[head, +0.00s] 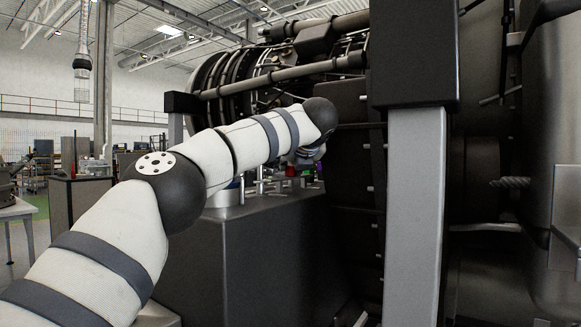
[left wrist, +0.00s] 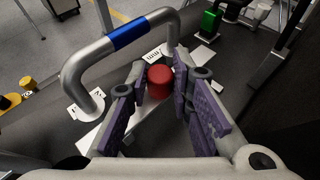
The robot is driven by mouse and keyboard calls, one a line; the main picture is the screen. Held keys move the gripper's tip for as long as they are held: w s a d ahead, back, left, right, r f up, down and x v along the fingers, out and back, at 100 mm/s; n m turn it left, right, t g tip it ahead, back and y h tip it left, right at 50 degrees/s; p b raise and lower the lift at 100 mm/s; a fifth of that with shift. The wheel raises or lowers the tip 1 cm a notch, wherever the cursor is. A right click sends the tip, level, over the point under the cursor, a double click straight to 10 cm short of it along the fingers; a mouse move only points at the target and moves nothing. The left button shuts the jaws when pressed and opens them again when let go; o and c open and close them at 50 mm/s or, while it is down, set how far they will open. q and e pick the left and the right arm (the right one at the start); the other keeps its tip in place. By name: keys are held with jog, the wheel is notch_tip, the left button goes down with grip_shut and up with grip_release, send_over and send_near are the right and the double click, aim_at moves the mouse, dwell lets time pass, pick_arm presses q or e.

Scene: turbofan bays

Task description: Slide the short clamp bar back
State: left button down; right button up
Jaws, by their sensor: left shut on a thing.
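In the left wrist view my left gripper (left wrist: 162,98), with purple finger pads, is closed around a red knob (left wrist: 159,80). The knob stands between its fingertips above a pale flat strip (left wrist: 95,138) on the dark top. I cannot tell whether this strip is the short clamp bar, because the fingers cover the part under the knob. In the head view my left arm reaches over the dark pedestal (head: 250,245), and its wrist hides most of the gripper. A small red piece (head: 290,171) shows just below the wrist. My right gripper is not in view.
A bent silver handle with a blue band (left wrist: 128,34) stands close left of the gripper. A green block (left wrist: 209,22) is at the back right, and a yellow knob (left wrist: 27,83) at the far left. A grey post (head: 414,215) stands right of the arm, before the engine.

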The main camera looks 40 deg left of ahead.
pick_arm(q)
jog(key=c, duration=1.4)
grip_release()
jog(key=shift+d+f, duration=0.2)
jog(key=shift+f, duration=0.05)
jog(key=shift+w, duration=0.15)
jog(key=shift+r, duration=0.1)
jog(key=shift+s+d+r, duration=0.2)
jog(key=shift+s+d, duration=0.05)
jog(key=v, duration=1.1)
jog(key=shift+d, duration=0.2)
